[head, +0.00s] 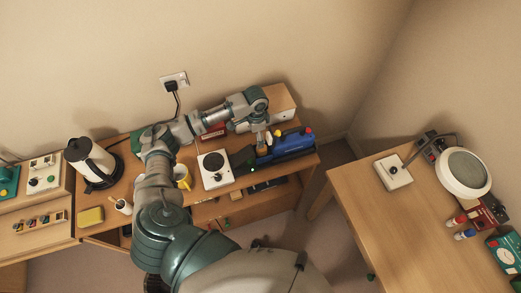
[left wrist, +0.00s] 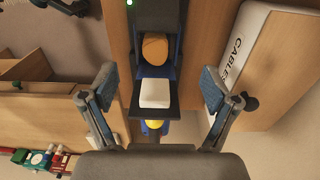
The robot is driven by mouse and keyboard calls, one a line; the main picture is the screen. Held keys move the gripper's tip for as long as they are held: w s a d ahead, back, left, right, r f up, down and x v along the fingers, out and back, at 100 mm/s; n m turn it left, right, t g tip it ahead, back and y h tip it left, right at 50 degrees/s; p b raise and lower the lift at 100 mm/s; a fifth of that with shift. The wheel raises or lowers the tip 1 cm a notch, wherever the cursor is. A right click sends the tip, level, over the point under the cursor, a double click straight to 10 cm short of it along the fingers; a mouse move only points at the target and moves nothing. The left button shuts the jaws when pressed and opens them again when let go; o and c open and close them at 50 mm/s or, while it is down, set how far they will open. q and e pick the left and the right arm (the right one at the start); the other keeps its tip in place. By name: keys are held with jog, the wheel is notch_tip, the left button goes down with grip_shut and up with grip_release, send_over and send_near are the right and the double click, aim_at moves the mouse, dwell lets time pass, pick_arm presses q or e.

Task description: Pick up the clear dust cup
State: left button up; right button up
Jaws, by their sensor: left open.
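A blue and black handheld device (head: 287,146) lies on the desk at the right end, with a dark wedge-shaped front part (head: 241,160) to its left. In the left wrist view its dark body (left wrist: 155,20) carries an orange-brown piece (left wrist: 155,48) and a white block (left wrist: 155,94). I cannot make out a clear dust cup for certain. My left gripper (head: 264,138) reaches down over the device. In the wrist view its fingers (left wrist: 156,85) are open, one on each side of the device, with nothing gripped. My right gripper is not in view.
A white box marked CABLES (left wrist: 245,55) stands close on the right in the wrist view. A white hotplate (head: 214,181), a yellow mug (head: 184,184) and a kettle (head: 94,163) are to the left. A second table (head: 400,220) stands right.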

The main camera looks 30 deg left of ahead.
pick_arm(q)
jog(key=f, duration=0.2)
jog(key=d+f, duration=0.1)
jog(key=f, duration=0.1)
send_over(262, 150)
jog(key=s, duration=0.2)
notch_tip(262, 150, down, 5)
jog(key=shift+s+a+r+p, duration=0.15)
jog(key=shift+r+p, duration=0.05)
jog(key=shift+p, duration=0.15)
jog(key=shift+a+f, duration=0.1)
jog(key=shift+f, duration=0.15)
jog(key=c, duration=1.1)
jog(key=shift+d+r, duration=0.1)
jog(key=shift+d, duration=0.1)
jog(key=shift+c, duration=0.5)
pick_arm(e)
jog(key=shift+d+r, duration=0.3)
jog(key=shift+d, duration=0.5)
